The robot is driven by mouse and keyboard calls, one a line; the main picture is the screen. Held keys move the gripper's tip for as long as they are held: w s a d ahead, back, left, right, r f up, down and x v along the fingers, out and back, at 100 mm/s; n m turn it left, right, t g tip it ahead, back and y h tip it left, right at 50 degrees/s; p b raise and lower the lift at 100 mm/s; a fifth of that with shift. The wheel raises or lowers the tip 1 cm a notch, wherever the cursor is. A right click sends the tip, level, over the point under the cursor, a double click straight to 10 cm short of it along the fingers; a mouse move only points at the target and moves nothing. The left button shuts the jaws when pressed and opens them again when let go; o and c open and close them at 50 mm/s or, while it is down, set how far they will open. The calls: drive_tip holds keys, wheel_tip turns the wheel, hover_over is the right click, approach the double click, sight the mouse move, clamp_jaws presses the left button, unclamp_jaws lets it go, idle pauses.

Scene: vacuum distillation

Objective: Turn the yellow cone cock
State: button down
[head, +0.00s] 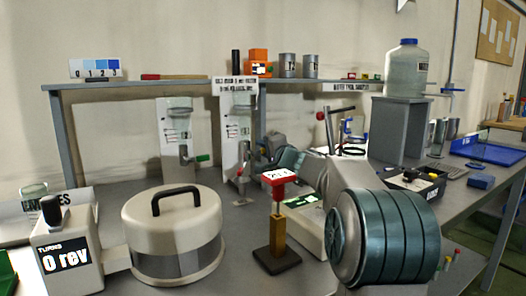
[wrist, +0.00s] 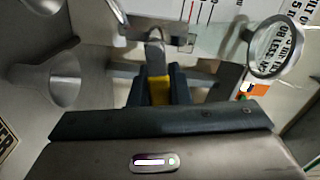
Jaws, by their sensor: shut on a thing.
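The yellow cone cock (wrist: 159,92) shows in the wrist view as a small yellow block below a grey metal stem. My gripper (wrist: 159,88) has its dark fingers on either side of the yellow part and is shut on it. The cock's lower part is hidden behind the fingers and the gripper body. In the head view, my arm reaches towards the right one of two upright white panels (head: 231,115). The yellow cock is not clear in that view.
A round glass-like gauge ring (wrist: 275,47) is close on the right in the wrist view. In the head view, a white lidded pot (head: 172,228), a turns counter (head: 68,257) and a red-topped post (head: 277,225) stand in front.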

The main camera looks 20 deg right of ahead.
drive_tip(key=shift+f+m+b, duration=0.3)
drive_tip(key=shift+m, duration=0.4)
drive_tip(key=shift+f+m+b, duration=0.25)
drive_tip(key=shift+m, duration=0.45)
drive_tip(key=c, duration=1.4)
unclamp_jaws()
drive_tip(key=shift+o, duration=0.2)
drive_tip(key=shift+r, duration=0.1)
drive_tip(key=s+d+r+p, duration=0.5)
drive_tip(key=s+d+r, duration=0.2)
drive_tip(key=r, duration=0.4)
drive_tip(key=shift+s+d, duration=0.4)
drive_tip(key=shift+d, duration=0.5)
